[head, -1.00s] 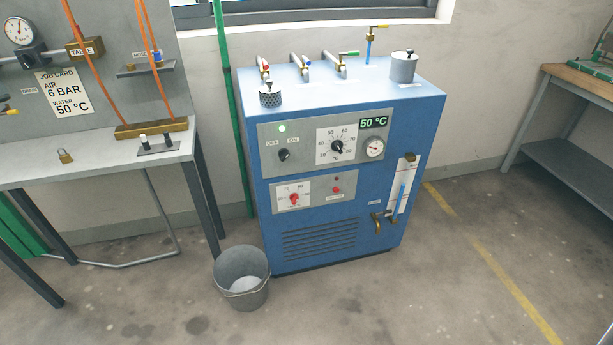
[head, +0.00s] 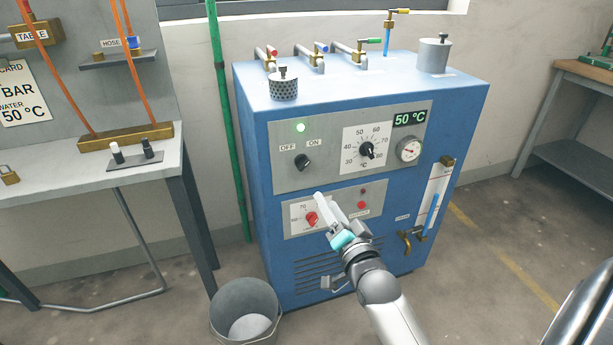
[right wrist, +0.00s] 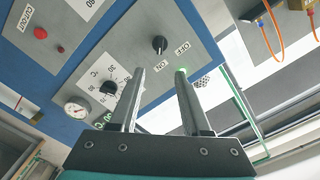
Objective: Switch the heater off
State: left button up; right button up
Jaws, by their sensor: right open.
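The heater is a blue cabinet (head: 255,160) with a grey front panel. Its black OFF/ON knob (head: 302,162) appears turned toward ON, and a green lamp (head: 300,128) above it is lit. The display (head: 408,118) reads 50 °C. My right gripper (head: 328,203) is open and empty in front of the lower panel, below and right of the knob. In the right wrist view the knob (right wrist: 160,45) shows just beyond and between the open fingertips (right wrist: 160,72), apart from them. My left gripper is not in view.
The temperature dial (head: 366,150) and gauge (head: 408,150) sit right of the knob. A red dial (head: 312,218) is close to my right gripper. A bucket (head: 225,315) stands on the floor at front left. A workbench (head: 60,190) stands left.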

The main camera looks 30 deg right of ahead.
aim_at(305, 166)
jog(key=b+x, duration=0.5)
jog(key=x, duration=0.7)
jog(key=shift+w, duration=0.3)
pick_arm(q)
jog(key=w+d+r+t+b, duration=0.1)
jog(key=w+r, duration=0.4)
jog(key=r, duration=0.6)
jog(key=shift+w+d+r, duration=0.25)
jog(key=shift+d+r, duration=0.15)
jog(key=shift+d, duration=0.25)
pick_arm(e)
jog(key=shift+x, duration=1.25)
jog(key=shift+a, duration=0.1)
jog(key=shift+c, duration=0.3)
grip_shut()
